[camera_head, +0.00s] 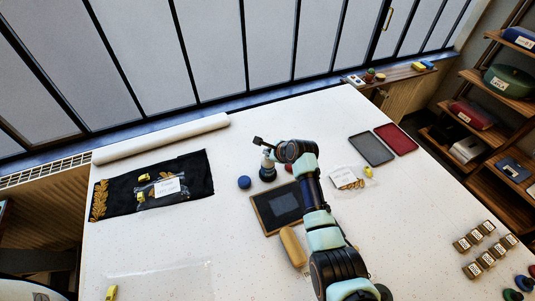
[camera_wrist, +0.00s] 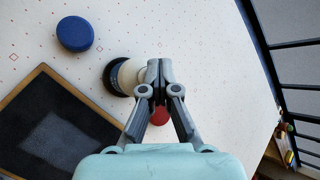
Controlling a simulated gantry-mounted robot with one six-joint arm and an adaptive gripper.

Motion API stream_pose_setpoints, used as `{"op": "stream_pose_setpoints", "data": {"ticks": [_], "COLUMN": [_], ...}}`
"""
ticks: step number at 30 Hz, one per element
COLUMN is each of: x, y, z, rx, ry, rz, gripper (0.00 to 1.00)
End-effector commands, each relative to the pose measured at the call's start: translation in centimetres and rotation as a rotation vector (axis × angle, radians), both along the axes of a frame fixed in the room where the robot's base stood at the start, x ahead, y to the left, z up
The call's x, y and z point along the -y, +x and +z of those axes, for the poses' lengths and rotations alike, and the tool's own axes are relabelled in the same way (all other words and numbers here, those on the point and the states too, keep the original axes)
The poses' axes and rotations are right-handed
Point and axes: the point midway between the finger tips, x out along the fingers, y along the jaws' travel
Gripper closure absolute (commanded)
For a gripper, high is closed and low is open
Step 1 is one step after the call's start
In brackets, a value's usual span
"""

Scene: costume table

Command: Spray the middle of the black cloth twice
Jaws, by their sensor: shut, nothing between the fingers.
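The black cloth (camera_head: 196,178) lies flat at the left of the table, with gold leaf trim at its left end. A clear bag with a white label (camera_head: 166,186) and yellow pieces lies over its middle. My gripper (camera_wrist: 158,68) is shut and empty, pointing down right at a round thing with a pale upper part and dark base (camera_wrist: 117,76). This also stands below my gripper in the head view (camera_head: 267,174). I cannot tell whether it is a spray bottle or whether the fingers touch it. No other spray bottle is clearly recognisable.
A blue round lid (camera_head: 244,182) lies left of the round thing, and a small red thing (camera_wrist: 160,116) lies close by. A dark framed board (camera_head: 264,213) lies in front. A white roll (camera_head: 165,138) lies behind the cloth. Table between cloth and board is mostly clear.

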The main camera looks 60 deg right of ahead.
Motion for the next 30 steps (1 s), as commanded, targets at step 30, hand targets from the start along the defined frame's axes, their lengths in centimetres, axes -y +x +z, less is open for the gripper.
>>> {"op": "stream_pose_setpoints", "data": {"ticks": [30], "x": [-0.1], "y": [-0.1], "z": [2.6], "rx": [-0.002], "ry": [0.001], "rz": [0.000], "gripper": [1.00]}}
